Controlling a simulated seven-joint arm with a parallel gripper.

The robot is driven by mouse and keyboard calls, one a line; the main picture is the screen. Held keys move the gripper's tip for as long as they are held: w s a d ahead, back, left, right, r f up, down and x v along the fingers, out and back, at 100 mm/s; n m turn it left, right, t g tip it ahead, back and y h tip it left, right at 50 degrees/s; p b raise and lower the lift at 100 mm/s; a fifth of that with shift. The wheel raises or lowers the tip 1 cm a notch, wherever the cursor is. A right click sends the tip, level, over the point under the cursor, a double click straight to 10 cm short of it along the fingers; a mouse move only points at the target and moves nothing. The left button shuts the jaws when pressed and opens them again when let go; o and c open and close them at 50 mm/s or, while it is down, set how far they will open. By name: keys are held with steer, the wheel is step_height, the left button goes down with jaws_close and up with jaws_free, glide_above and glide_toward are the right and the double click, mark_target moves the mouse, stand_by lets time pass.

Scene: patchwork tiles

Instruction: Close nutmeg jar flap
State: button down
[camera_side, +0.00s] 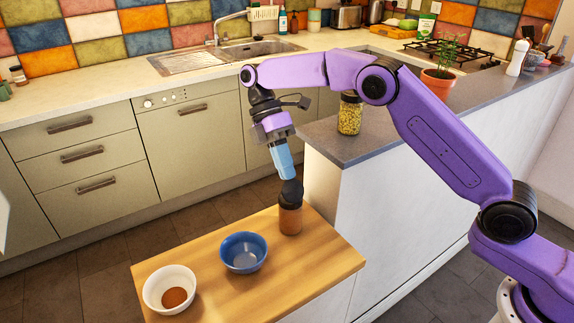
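The nutmeg jar (290,219) stands upright on the wooden board near its back right corner. It has a brown body and a dark lid. A dark rounded piece at the top of the lid, which looks like the raised flap (292,189), sits just under my fingertips. My gripper (287,177) points down from above with its light blue fingers over the jar. The fingertips are at or very near the flap; I cannot tell whether they touch. The fingers look close together, but any gap between them is hidden from this side.
A blue bowl (243,253) stands left of the jar on the wooden board (205,277). A white bowl (151,290) with brown powder (174,297) is at the front left. A grey-topped counter (344,149) behind the jar holds a dark-lidded jar (350,117) and a potted plant (438,83).

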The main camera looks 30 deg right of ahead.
steer(key=shift+w+f, duration=0.1)
steer(key=shift+w, duration=0.05)
stand_by(0.5)
steer(key=c, duration=1.3)
jaws_free()
steer(key=shift+c, duration=0.2)
